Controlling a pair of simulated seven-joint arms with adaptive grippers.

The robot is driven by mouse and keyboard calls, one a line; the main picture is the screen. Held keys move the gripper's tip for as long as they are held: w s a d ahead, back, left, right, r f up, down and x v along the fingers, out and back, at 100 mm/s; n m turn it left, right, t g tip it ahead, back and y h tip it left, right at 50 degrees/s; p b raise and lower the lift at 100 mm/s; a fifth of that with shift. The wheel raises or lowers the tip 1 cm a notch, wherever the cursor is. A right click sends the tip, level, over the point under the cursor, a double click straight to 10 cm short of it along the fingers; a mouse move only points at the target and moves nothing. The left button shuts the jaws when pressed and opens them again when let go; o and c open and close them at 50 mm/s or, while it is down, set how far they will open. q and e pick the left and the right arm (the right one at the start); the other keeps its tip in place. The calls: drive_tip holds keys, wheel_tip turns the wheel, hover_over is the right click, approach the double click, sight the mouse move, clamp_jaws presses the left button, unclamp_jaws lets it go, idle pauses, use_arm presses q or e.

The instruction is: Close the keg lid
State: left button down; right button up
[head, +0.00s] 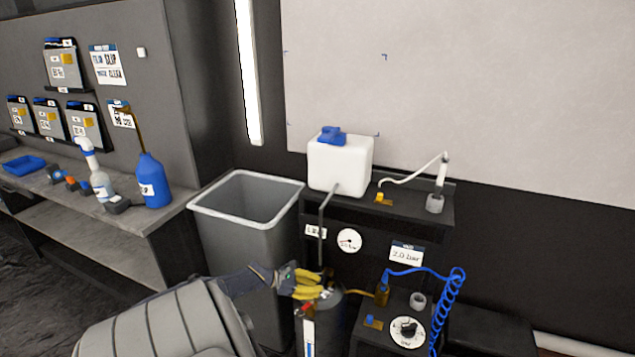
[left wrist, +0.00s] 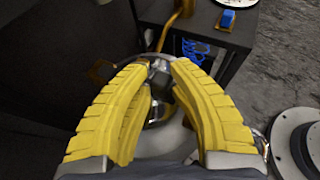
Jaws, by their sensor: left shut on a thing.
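In the left wrist view the rounded keg top (left wrist: 168,142) shows between the yellow fingers of the left gripper (left wrist: 157,66). The fingers are shut on a small dark metal part at the keg's top, which looks like the keg lid (left wrist: 159,74). The fingers hide most of it, so I cannot tell how the lid sits on its opening. My right gripper is in neither view.
A black cabinet holds a white tank (head: 340,164) and a round gauge (head: 349,240). A coiled blue hose (head: 452,290) hangs to the right of the keg. A grey bin (head: 245,225) stands at left, beside a bench with a blue bottle (head: 152,183).

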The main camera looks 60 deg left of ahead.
use_arm(q)
drive_tip(key=c, duration=1.2)
unclamp_jaws()
drive_tip(key=shift+c, duration=0.2)
drive_tip(key=v, duration=1.2)
drive_tip(key=shift+c, duration=0.3)
